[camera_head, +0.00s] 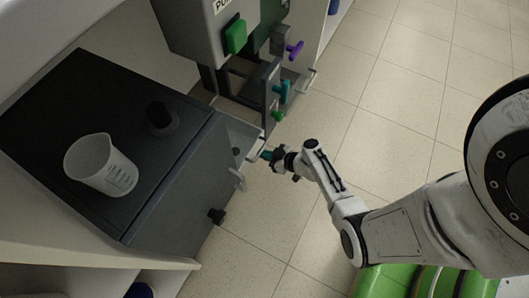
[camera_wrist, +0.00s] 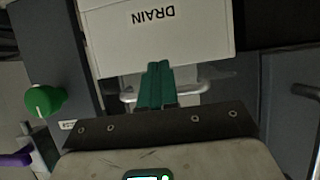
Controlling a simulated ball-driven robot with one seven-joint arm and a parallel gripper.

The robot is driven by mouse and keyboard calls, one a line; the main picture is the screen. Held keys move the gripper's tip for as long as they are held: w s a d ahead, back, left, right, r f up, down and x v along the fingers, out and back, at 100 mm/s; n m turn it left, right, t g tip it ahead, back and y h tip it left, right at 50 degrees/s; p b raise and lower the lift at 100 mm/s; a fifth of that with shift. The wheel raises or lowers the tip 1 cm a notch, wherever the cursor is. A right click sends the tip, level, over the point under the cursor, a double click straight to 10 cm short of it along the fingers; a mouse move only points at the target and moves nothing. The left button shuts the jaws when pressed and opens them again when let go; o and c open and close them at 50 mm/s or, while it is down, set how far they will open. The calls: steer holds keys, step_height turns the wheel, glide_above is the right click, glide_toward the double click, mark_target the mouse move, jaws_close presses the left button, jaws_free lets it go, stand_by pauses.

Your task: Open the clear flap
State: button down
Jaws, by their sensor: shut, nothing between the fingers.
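My gripper (camera_head: 266,155) is at the front of the dark grey rig, with its teal fingers pointing left at a pale panel (camera_head: 238,132). In the wrist view the shut teal fingers (camera_wrist: 156,84) reach up to the lower edge of a pale box-like panel (camera_wrist: 165,40) marked DRAIN, upside down. A pale bar handle (camera_wrist: 204,88) shows behind and beside the fingers. I cannot tell whether the fingers touch it. Whether this panel is the clear flap is not certain; no see-through sheet stands out. Nothing is held.
A beaker (camera_head: 101,165) and a black knob (camera_head: 161,118) are on the dark rig top. A green button (camera_head: 235,36), purple knob (camera_head: 295,50) and green knob (camera_wrist: 45,100) are nearby. Another pale handle (camera_head: 237,178) is close below my gripper. Tiled floor (camera_head: 370,110) is open to the right.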

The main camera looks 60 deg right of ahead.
steer(key=w+r+p, duration=0.9)
steer(key=w+r, duration=1.1)
steer(key=shift+a+r, duration=0.15)
steer(key=shift+a, duration=0.2)
stand_by(3.4)
stand_by(0.4)
steer(key=s+f+b, duration=0.2)
steer(key=s+b, duration=0.3)
steer(key=s, duration=1.7)
steer(key=shift+d, duration=0.4)
